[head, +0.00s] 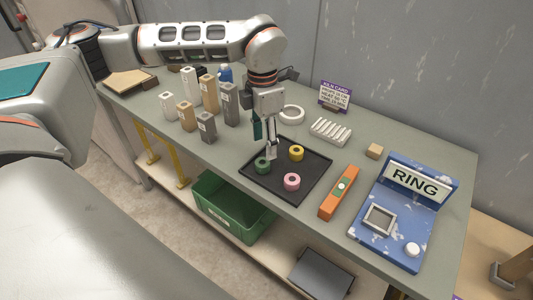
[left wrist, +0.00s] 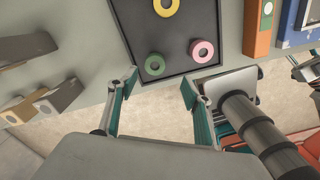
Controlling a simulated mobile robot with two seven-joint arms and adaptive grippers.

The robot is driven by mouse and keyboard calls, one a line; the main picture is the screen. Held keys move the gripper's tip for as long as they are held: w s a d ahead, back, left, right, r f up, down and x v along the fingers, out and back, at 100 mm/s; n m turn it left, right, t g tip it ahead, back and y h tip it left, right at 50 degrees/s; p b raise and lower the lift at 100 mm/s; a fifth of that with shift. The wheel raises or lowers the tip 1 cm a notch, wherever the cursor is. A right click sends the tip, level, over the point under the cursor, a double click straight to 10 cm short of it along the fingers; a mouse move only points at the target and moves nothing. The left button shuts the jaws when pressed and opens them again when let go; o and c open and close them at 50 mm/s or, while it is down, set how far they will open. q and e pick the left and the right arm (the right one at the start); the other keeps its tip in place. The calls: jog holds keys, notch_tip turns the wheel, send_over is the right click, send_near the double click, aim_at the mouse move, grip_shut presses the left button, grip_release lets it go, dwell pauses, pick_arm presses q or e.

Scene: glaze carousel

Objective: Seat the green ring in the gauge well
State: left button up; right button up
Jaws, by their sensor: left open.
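The green ring (head: 263,168) lies in the black tray (head: 305,192), near its left side. A yellow ring (head: 297,153) and a pink ring (head: 292,182) lie in the same tray. My left gripper (head: 269,148) is open and empty over the tray's left part, beside the green ring in the picture. In the left wrist view the green ring (left wrist: 155,65) shows just ahead of the gap between the fingertips (left wrist: 160,84).
Several upright blocks (head: 208,95) stand left of the tray. An orange level (head: 339,193) lies between tray and fixture. A white ring (head: 292,114), a ribbed white rack (head: 331,131) and a wooden cube (head: 375,151) stand behind. A white knob (head: 412,250) sits near the well.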

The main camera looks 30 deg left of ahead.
aim_at(262, 162)
pick_arm(q)
jog(key=shift+w+a+r, duration=0.1)
jog(key=shift+w+a, duration=0.1)
jog(key=shift+a, duration=0.3)
jog(key=shift+f, duration=0.3)
jog(key=shift+s+f, duration=0.15)
jog(key=shift+f, duration=3.3)
jog(key=c, duration=1.2)
